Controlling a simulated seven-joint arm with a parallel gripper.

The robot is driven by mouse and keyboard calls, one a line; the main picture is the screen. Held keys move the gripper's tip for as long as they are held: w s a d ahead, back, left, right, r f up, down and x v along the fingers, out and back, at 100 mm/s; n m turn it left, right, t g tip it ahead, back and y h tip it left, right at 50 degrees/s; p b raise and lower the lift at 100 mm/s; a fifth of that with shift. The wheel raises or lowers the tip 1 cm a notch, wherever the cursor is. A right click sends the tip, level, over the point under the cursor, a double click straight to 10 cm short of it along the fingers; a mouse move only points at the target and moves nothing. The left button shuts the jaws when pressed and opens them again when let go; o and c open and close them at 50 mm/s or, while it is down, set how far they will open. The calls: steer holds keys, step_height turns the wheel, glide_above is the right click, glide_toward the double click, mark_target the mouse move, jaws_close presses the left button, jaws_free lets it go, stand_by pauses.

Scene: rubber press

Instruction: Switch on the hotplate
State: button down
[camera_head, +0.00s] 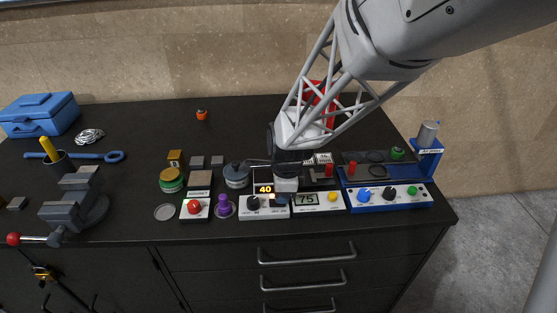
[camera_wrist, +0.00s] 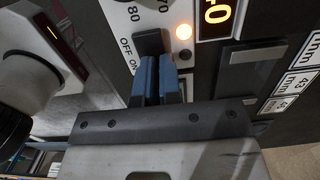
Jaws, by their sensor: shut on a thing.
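The hotplate's white control panel (camera_head: 262,213) is at the front of the bench, with a black dial and a yellow 40 display (camera_head: 264,188). In the wrist view, the 40 display (camera_wrist: 216,14) glows orange beside a lit amber lamp (camera_wrist: 184,32). A black switch (camera_wrist: 150,42) sits by the OFF and ON labels. My gripper (camera_wrist: 159,63) has blue fingertips close together at this switch, and it is shut on it.
Right of the hotplate are a panel reading 75 (camera_head: 306,199) and a blue press unit (camera_head: 389,198). On the left are a purple stamp (camera_head: 224,206), a magnet box with a red button (camera_head: 194,207) and a vise (camera_head: 72,210). The back of the bench is mostly clear.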

steer(key=shift+s+a+f, duration=0.45)
steer(key=shift+a+f, duration=0.1)
steer(key=shift+f, duration=0.05)
steer(key=shift+r, duration=0.5)
step_height(320, 180, up, 14)
steer(key=d, duration=0.1)
steer(key=shift+w+d, duration=0.2)
steer(key=shift+w, duration=0.2)
steer(key=shift+r, duration=0.1)
